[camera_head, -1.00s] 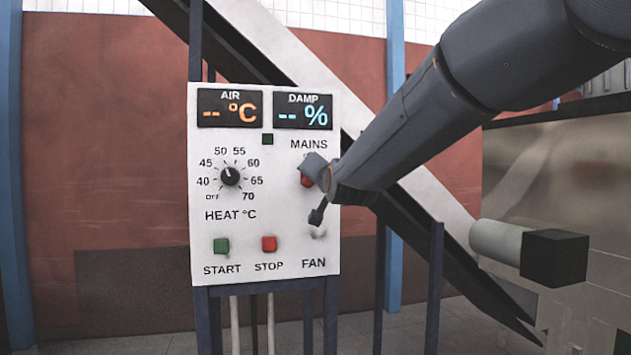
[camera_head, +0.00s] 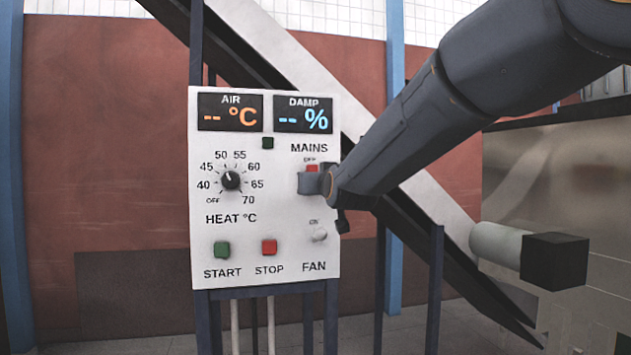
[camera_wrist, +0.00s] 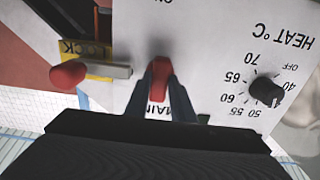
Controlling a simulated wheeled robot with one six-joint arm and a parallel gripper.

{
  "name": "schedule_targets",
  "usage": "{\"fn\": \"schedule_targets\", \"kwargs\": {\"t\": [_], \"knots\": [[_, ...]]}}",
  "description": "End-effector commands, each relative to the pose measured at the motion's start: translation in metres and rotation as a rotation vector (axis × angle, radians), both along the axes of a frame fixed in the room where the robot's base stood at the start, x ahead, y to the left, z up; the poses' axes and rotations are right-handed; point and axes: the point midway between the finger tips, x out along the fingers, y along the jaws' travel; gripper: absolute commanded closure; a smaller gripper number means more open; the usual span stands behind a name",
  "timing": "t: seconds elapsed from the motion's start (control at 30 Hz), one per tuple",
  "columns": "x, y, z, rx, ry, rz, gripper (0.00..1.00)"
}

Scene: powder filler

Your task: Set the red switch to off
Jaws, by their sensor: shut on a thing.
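The white control panel (camera_head: 265,262) faces me. Its red switch (camera_head: 312,168), under the MAINS label, shows as a red patch just below the small OFF mark; the rest is hidden behind my gripper (camera_head: 312,184). In the wrist view the panel is upside down, and the red switch (camera_wrist: 161,82) stands between the two dark fingers of my gripper (camera_wrist: 160,92). The fingers are shut on it. An ON mark shows beyond the switch's other end. The switch's exact tilt is hard to tell.
The heat dial (camera_head: 230,180), green START button (camera_head: 222,249), red STOP button (camera_head: 269,247) and FAN switch (camera_head: 319,235) share the panel. In the wrist view, a red-knobbed lever (camera_wrist: 68,76) by a yellow LOCK label sits close beside the switch.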

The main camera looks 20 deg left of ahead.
Motion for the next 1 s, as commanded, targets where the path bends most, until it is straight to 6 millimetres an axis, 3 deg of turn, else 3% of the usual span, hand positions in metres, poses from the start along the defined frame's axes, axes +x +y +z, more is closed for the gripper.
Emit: {"fn": "schedule_targets", "kwargs": {"t": [0.5, 0.53, 0.6, 1.0], "knots": [[0.0002, -0.0002, 0.0001, -0.015, -0.01, 0.0, 1.0], [0.0003, -0.0003, 0.0001, -0.015, -0.01, 0.0, 0.73], [0.0002, -0.0002, 0.0001, -0.014, -0.009, 0.0, 0.61], [-0.0037, -0.0022, 0.0003, -0.013, -0.009, 0.0, 0.59]]}}
